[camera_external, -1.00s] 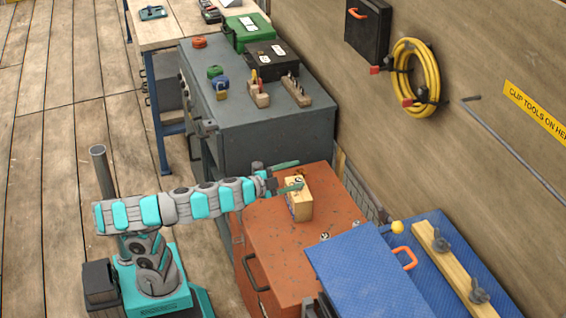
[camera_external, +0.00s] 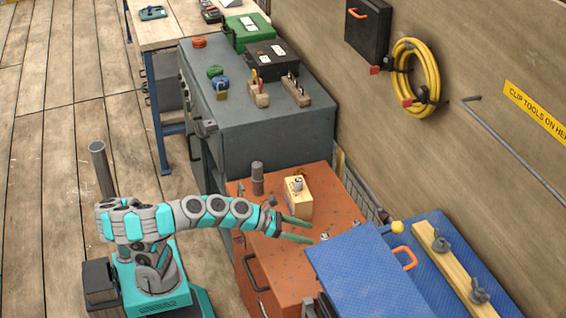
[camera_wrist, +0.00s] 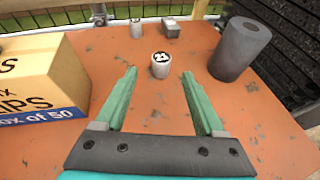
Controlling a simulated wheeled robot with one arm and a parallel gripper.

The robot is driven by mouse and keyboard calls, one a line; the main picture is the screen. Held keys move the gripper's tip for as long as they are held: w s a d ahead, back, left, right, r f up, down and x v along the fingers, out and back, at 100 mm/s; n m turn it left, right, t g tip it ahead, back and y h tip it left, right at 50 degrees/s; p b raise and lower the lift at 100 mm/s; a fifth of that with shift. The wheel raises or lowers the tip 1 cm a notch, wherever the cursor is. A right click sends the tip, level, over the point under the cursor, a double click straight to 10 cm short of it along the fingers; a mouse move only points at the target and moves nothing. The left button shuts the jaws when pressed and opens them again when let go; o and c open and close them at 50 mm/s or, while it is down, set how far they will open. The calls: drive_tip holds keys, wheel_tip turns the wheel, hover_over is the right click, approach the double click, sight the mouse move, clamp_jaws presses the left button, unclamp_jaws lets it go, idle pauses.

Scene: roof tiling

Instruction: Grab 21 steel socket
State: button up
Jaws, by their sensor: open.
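A small steel socket (camera_wrist: 160,66) stands upright on the orange cabinet top in the wrist view. Its white top bears black digits that look like 21. It sits just beyond and between the fingertips, apart from both. My gripper (camera_wrist: 166,84) is open and empty, its two green fingers reaching forward low over the surface. In the external view my gripper (camera_external: 311,231) reaches over the orange top (camera_external: 268,246). A small socket (camera_external: 324,237) shows just past its tips, too small there to read.
A cardboard box (camera_wrist: 38,82) stands close to the left finger. A dark grey cylinder (camera_wrist: 240,48) stands to the right. Another small socket (camera_wrist: 136,29) and a grey block (camera_wrist: 170,28) are farther back.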

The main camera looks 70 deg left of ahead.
sight(324, 236)
drive_tip(key=shift+b+x, duration=0.45)
drive_tip(key=shift+x, duration=2.9)
drive_tip(key=shift+d, duration=0.1)
drive_tip(key=shift+c, duration=0.2)
clamp_jaws()
